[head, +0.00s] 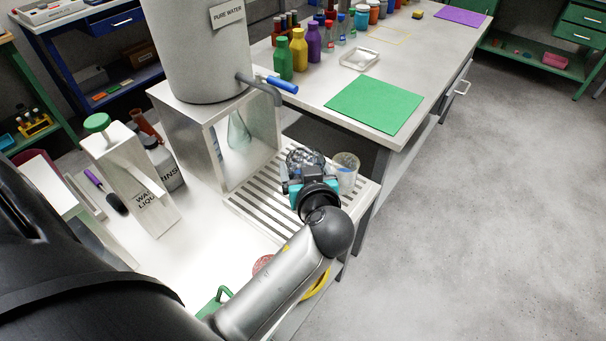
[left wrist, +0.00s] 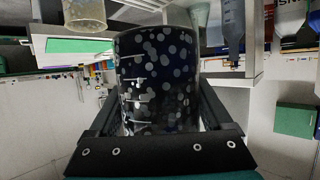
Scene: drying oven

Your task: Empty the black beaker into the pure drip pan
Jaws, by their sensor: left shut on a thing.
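My left gripper (head: 306,176) is shut on the black beaker (head: 303,158), above the right part of the pure drip pan (head: 245,207). The pan is a pale slatted tray in front of the metal stand. In the left wrist view the black beaker (left wrist: 158,75), dark with grey dots and white marks, sits between both fingers. The surroundings there look upside down, so the gripper appears rolled over and the beaker turned over with it. Its mouth and any contents cannot be made out. My right gripper is not in view.
A clear beaker (head: 345,168) stands close right of my gripper. The pure water tank (head: 200,50), with its blue-handled tap (head: 280,84), sits on the stand (head: 205,140) behind. A waste liquid container (head: 130,178) is left. A green mat (head: 375,105) lies on the bench.

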